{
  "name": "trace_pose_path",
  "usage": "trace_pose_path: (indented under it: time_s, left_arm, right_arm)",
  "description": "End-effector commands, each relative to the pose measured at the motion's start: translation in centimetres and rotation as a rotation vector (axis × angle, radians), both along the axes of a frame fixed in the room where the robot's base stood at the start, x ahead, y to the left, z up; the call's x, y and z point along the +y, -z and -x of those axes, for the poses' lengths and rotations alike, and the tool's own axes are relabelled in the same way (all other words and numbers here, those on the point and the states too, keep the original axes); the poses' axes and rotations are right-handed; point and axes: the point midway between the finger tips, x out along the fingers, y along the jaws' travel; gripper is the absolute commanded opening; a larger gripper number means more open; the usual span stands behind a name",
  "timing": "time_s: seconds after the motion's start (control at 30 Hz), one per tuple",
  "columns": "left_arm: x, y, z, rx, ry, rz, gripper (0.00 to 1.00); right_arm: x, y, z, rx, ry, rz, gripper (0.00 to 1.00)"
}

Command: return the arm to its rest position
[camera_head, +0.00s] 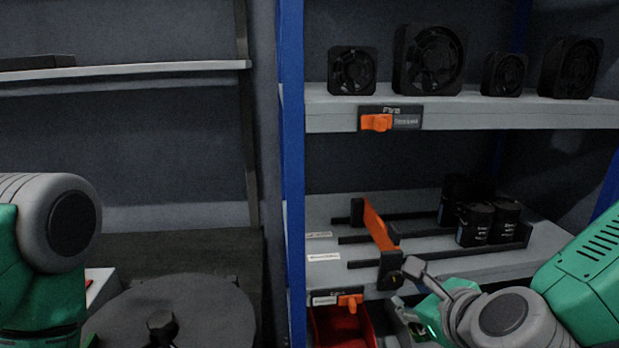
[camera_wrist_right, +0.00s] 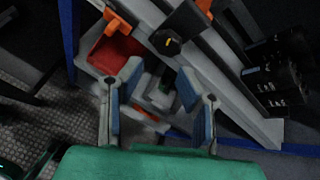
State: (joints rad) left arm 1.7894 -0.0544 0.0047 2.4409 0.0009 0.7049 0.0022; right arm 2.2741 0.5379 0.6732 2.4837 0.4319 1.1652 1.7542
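My right arm (camera_head: 580,290) comes in from the lower right in the head view. Its gripper (camera_head: 422,285) is by the front edge of the lower shelf, close to the black end of the orange bar; I cannot tell whether they touch. In the right wrist view the two blue-padded fingers of this gripper (camera_wrist_right: 160,85) stand apart with nothing held between them. My left arm (camera_head: 45,250) shows at the left edge of the head view, its green and grey links bent. The left gripper is out of the picture.
The lower shelf (camera_head: 475,265) carries black rails, an orange bar (camera_head: 378,225) and several black capacitors (camera_head: 475,222). Fans (camera_head: 430,60) stand on the upper shelf (camera_head: 340,112). A red bin (camera_head: 343,328) sits below. A blue post (camera_head: 292,170) rises left of the shelves.

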Motion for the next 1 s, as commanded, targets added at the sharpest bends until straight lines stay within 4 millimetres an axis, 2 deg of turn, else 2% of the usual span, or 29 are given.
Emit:
trace_pose_path:
  time_s: [0.03,0.1,0.17,0.2,0.3,0.4,0.53,0.6,0.7,0.8,1.0]
  left_arm:
    - [0.0,-0.2,0.0,0.0,0.0,0.0,0.4]
    - [0.0,-0.3,0.0,0.0,0.0,0.0,0.4]
    - [0.0,-0.4,0.0,0.0,0.0,0.0,0.4]
    - [0.0,-0.5,0.0,0.0,0.0,0.0,0.4]
    - [0.0,-0.7,0.0,0.0,0.0,0.0,0.4]
    - [0.0,-0.9,0.0,0.0,0.0,0.0,0.4]
    - [0.0,-1.1,0.0,0.0,0.0,0.0,0.4]
    - [0.0,-1.2,0.0,0.0,0.0,0.0,0.4]
    - [0.0,-1.2,0.0,0.0,0.0,0.0,0.4]
    - [0.0,-1.2,0.0,0.0,0.0,0.0,0.4]
    - [0.0,-1.2,0.0,0.0,0.0,0.0,0.4]
  right_arm:
    - [0.2,3.8,1.4,0.055,-0.125,0.161,0.31]
    - [0.2,8.5,3.5,0.117,-0.33,0.385,0.31]
    - [-0.1,12.2,5.7,0.163,-0.521,0.566,0.31]
    - [-0.5,14.5,7.3,0.191,-0.655,0.679,0.31]
    - [-2.0,19.7,11.8,0.242,-1.017,0.933,0.31]
    - [-4.0,23.7,16.4,0.262,-1.398,1.135,0.31]
    - [-6.9,26.9,21.4,0.24,-1.837,1.296,0.31]
    - [-8.1,27.8,23.3,0.217,-2.017,1.341,0.31]
    - [-9.3,28.4,24.9,0.183,-2.185,1.371,0.31]
    - [-9.8,28.7,25.6,0.164,-2.26,1.382,0.31]
    - [-9.8,28.7,25.6,0.16,-2.268,1.383,0.31]
